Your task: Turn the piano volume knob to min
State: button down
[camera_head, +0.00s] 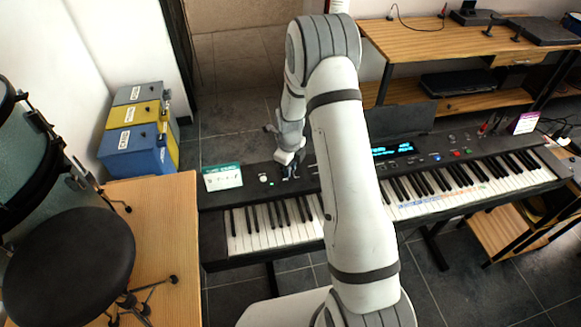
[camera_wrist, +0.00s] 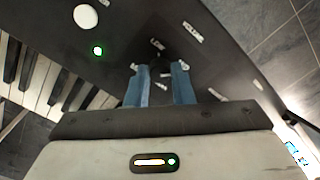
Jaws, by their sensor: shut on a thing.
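The piano (camera_head: 215,222) is a long black keyboard with its control panel along the far side of the keys. My gripper (camera_head: 288,175) reaches down to the panel's left part. In the wrist view, the two bluish fingers of my gripper (camera_wrist: 159,80) are shut on a small dark knob (camera_wrist: 160,62), one finger on each side. The knob's pointer and the small white labels around it are too blurred to read, so its setting cannot be told. In the head view the knob is hidden by the gripper.
A white round button (camera_wrist: 85,16) and a lit green light (camera_wrist: 98,50) sit beside the knob. A drum stool (camera_head: 65,265) is at left, and a wooden desk (camera_head: 440,42) stands behind.

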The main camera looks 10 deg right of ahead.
jog(key=shift+f+n+b, duration=0.2)
jog(key=shift+n+b, duration=1.7)
jog(key=shift+b, duration=0.15)
jog(key=n+b, duration=0.3)
jog(key=n, duration=0.1)
jog(key=shift+r+n, duration=0.1)
jog(key=shift+n, duration=0.2)
jog(key=n+b, duration=0.3)
jog(key=n, duration=0.1)
jog(key=n+b, duration=0.2)
jog(key=n, duration=0.3)
jog(key=shift+n, duration=0.4)
jog(key=n+b, duration=0.1)
jog(key=n, duration=0.3)
jog(key=shift+r+n+b, duration=0.1)
jog(key=shift+n+b, duration=0.2)
jog(key=n+b, duration=0.1)
jog(key=n, duration=0.3)
jog(key=shift+n, duration=0.3)
jog(key=n+b, duration=0.1)
jog(key=n, duration=0.3)
jog(key=shift+n, duration=2.2)
